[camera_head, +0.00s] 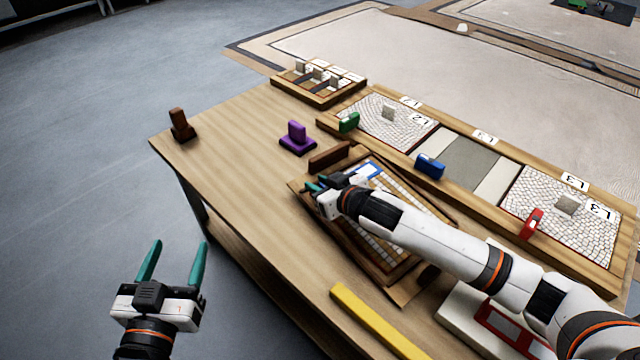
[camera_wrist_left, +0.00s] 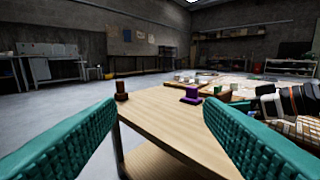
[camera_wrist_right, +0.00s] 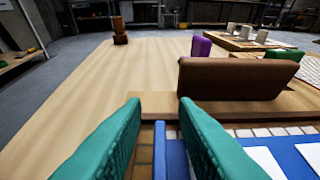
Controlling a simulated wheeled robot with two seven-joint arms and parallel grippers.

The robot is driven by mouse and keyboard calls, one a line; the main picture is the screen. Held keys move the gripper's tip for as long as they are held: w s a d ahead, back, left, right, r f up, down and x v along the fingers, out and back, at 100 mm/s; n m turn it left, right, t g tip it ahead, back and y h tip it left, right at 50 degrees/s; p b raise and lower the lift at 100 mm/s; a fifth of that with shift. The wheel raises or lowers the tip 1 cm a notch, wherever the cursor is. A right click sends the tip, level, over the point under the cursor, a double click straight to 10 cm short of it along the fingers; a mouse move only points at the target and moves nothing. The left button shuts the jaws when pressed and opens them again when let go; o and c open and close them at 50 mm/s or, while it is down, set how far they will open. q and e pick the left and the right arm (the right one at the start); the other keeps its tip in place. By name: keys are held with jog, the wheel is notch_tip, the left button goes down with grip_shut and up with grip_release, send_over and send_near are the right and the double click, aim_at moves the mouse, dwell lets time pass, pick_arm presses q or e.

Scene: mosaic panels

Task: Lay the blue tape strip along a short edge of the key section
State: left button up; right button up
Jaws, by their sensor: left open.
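In the right wrist view a narrow blue bar (camera_wrist_right: 171,155), seemingly the blue tape strip, stands between the right fingers (camera_wrist_right: 160,110). It is close to one finger, with a thin gap beside the other; I cannot tell whether it is gripped. A flat blue piece with white patches (camera_head: 371,169) lies on the panel. Which tiles form the key section is unclear. My left gripper (camera_head: 172,262) is open and empty, off the table's left side.
A brown block (camera_head: 329,157) stands at the panel's far-left edge. A purple holder (camera_head: 297,138) and a brown stand (camera_head: 180,125) are farther left. A long tray (camera_head: 402,146) with green, blue and red blocks lies beyond. A yellow bar (camera_head: 380,322) lies in front.

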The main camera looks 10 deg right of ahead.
jog(key=shift+r, duration=0.1)
jog(key=shift+s+d, duration=0.1)
jog(key=shift+s, duration=0.1)
jog(key=p+v, duration=0.2)
jog(key=v, duration=0.3)
jog(key=shift+s+d+r, duration=0.15)
jog(key=shift+s+r, duration=0.05)
jog(key=shift+r, duration=0.05)
jog(key=p+v, duration=0.1)
jog(key=v, duration=0.4)
jog(key=shift+s+d, duration=0.1)
jog(key=shift+s+d+r, duration=0.1)
jog(key=shift+s+d, duration=0.05)
jog(key=shift+s, duration=0.15)
pick_arm(q)
jog(key=s+a+f+g+y, duration=0.2)
jog(key=s+a+f+g, duration=0.1)
jog(key=s+f+g, duration=0.3)
notch_tip(320, 180, down, 4)
jog(key=g, duration=0.2)
jog(key=shift+s+a+n+g, duration=0.2)
jog(key=shift+s+n+g, duration=0.1)
jog(key=shift+f, duration=0.1)
